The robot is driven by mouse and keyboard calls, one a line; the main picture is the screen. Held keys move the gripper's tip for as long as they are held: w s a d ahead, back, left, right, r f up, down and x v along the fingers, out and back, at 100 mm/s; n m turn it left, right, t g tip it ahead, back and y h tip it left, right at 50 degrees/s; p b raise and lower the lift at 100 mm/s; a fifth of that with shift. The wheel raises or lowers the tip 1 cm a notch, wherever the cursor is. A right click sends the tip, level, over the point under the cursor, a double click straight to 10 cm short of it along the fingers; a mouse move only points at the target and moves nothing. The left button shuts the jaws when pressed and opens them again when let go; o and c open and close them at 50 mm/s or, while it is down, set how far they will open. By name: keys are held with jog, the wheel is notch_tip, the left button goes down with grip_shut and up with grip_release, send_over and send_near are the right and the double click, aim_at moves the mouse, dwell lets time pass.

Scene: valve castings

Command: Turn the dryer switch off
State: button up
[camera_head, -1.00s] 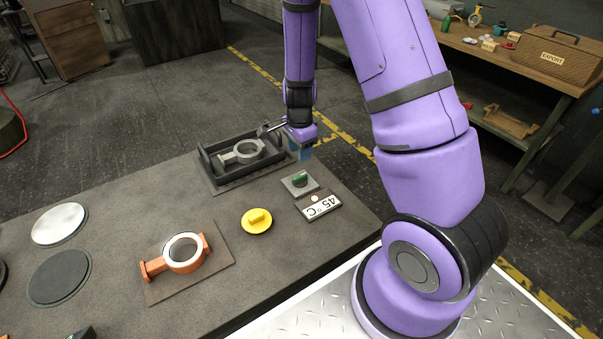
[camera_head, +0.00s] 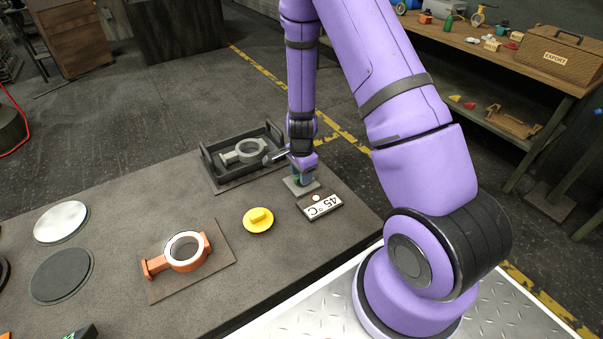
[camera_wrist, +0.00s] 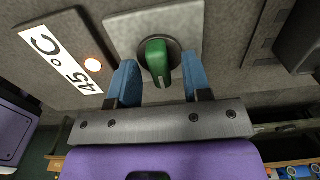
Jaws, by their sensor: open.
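The dryer switch is a green knob (camera_wrist: 157,62) on a light square plate (camera_wrist: 120,28), next to a "45°C" label (camera_wrist: 62,58). In the wrist view the knob stands between the two blue fingers of my gripper (camera_wrist: 158,80), with a gap on each side. My gripper is open and holds nothing. In the head view my gripper (camera_head: 303,176) is down over the switch plate (camera_head: 299,188) and hides most of the knob. A small round light (camera_wrist: 93,65) glows pale orange beside the label.
A dark tray (camera_head: 222,185) with a grey ring casting (camera_head: 243,151) stands just left of my gripper. The bench's right edge is close to the label.

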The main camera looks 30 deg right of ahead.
grip_shut()
jog(key=shift+n, duration=0.3)
jog(key=n, duration=0.3)
jog(key=shift+n, duration=0.4)
jog(key=n, duration=0.4)
jog(key=shift+n, duration=0.3)
jog(key=n, duration=0.8)
jog(key=shift+n, duration=0.6)
